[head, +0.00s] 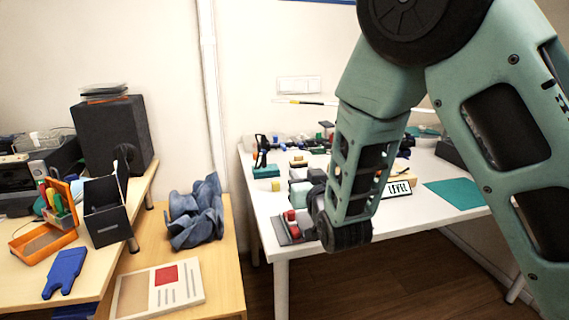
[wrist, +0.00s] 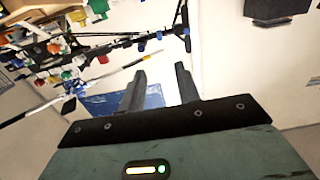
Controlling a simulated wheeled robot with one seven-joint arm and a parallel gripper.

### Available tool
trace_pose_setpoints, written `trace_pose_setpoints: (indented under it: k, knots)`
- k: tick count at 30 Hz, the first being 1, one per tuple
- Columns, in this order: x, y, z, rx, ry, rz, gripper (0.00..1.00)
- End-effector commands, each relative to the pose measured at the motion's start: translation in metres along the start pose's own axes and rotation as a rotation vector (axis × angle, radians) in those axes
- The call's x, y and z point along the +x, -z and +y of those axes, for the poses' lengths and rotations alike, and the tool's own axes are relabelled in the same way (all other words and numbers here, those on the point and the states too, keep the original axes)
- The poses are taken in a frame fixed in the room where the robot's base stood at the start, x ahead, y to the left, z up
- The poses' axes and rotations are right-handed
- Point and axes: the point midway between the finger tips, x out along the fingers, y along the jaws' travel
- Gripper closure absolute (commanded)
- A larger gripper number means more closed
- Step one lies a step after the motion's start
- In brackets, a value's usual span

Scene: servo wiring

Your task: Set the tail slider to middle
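I cannot pick out the tail slider for sure in either view. Several small parts and blocks lie on the white table (head: 420,213) in the head view, some of them hidden behind my arm. A small white sign with dark lettering (head: 398,188) stands on that table, beside my arm in the picture. My gripper (wrist: 160,80) shows in the wrist view, its two dark fingers apart with nothing held between them. In the head view I cannot make out my gripper.
Red pieces (head: 291,215) sit at the table's near left corner. A teal mat (head: 458,192) lies on the right. A long thin rod (wrist: 108,73) crosses the tilted wrist view, near a blue panel (wrist: 112,102). A wooden desk with a black speaker (head: 110,135) stands left.

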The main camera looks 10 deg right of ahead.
Motion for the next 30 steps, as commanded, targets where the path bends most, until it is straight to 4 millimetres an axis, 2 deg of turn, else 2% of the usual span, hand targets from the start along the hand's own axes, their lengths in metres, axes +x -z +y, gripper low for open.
trace_pose_setpoints:
  k: [4, 7, 24, 30]
  knots:
    - [0.009, 0.002, 0.002, -0.004, -0.004, 0.023, 0.67]
    - [0.022, 0.003, 0.002, -0.005, -0.005, 0.022, 0.67]
    - [0.138, 0.004, 0.002, -0.004, -0.004, 0.02, 0.67]
    - [0.165, 0.005, 0.002, -0.004, -0.003, 0.02, 0.67]
